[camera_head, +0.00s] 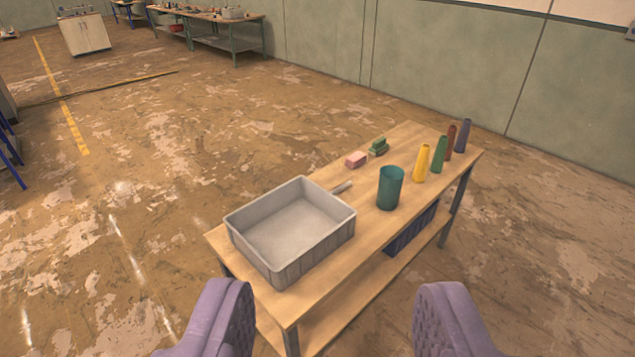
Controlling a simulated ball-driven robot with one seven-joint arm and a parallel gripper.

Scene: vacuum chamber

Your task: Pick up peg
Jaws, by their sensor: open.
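Tapered upright pieces stand in a row at the far right end of the wooden table (385,237): a yellow one (422,163), a green one (439,154), a dark red one (450,143) and a blue one (463,136). A small grey rod-like piece (342,187) lies beside the grey bin. I cannot tell which of these is the peg. My gripper (335,318) is open and empty, with its two purple fingers at the bottom of the view, wide apart. It is well short of the pieces and touches none of them.
A grey open bin (290,268) fills the table's near left part and looks empty. A teal cup (390,188), a pink block (356,159) and green blocks (378,147) stand nearby. A dark blue crate (410,232) is on the lower shelf. Floor around the table is clear.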

